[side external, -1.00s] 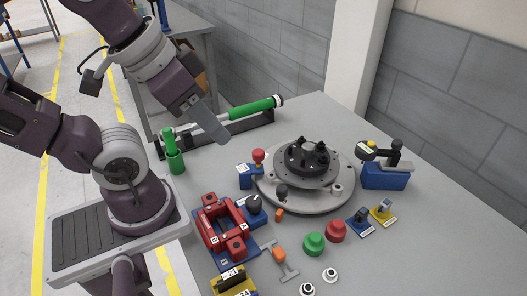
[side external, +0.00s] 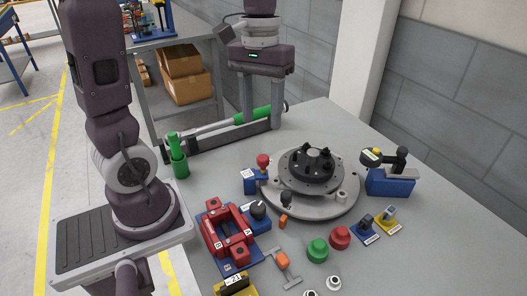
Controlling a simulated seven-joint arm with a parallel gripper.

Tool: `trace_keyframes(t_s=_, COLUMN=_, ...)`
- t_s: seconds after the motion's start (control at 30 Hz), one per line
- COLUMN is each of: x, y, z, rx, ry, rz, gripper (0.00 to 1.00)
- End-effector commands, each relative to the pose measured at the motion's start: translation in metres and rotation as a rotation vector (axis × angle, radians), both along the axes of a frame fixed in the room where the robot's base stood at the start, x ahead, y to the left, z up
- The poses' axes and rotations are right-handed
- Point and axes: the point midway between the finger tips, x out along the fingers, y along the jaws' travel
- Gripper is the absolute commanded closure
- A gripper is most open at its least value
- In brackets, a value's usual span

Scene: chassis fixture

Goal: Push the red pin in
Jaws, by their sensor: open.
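The red pin (side external: 263,161) has a round red knob. It stands upright at a small blue block (side external: 250,181) on the left edge of the round grey chassis fixture (side external: 318,200). I cannot tell how deep the pin sits. My gripper (side external: 262,117) points down with its two fingers wide apart and nothing between them. In the picture it is above the pin and clear of it, and its fingers overlap the green-handled wrench (side external: 252,115). I cannot tell whether the fingers are in front of the wrench or touch it.
A black hub (side external: 311,170) rises from the fixture's middle. A black knob (side external: 286,197) stands at its front left. A blue clamp unit (side external: 390,181) is at right. A red clamp frame (side external: 226,232), green button (side external: 317,250) and red button (side external: 340,237) are in front. The table's right side is bare.

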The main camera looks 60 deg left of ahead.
Motion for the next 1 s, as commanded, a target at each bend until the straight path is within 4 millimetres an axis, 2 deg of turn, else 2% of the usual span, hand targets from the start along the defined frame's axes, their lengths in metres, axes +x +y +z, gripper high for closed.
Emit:
trace_keyframes(t_s=0.03, x=0.014, y=0.014, z=-0.017, rx=-0.033, ry=0.082, rz=0.07, gripper=0.52)
trace_keyframes(t_s=0.1, x=0.026, y=0.028, z=-0.035, rx=-0.07, ry=0.168, rz=0.149, gripper=0.52)
trace_keyframes(t_s=0.23, x=0.037, y=0.042, z=-0.057, rx=-0.11, ry=0.256, rz=0.229, gripper=0.52)
trace_keyframes(t_s=0.37, x=0.035, y=0.042, z=-0.072, rx=-0.118, ry=0.276, rz=0.245, gripper=0.52)
trace_keyframes(t_s=0.6, x=0.022, y=0.029, z=-0.113, rx=-0.118, ry=0.274, rz=0.241, gripper=0.52)
trace_keyframes(t_s=0.73, x=0.019, y=0.026, z=-0.125, rx=-0.117, ry=0.271, rz=0.242, gripper=0.52)
trace_keyframes(t_s=0.97, x=0.019, y=0.025, z=-0.126, rx=-0.115, ry=0.268, rz=0.242, gripper=0.52)
trace_keyframes(t_s=1.0, x=0.019, y=0.025, z=-0.126, rx=-0.116, ry=0.268, rz=0.241, gripper=0.56)
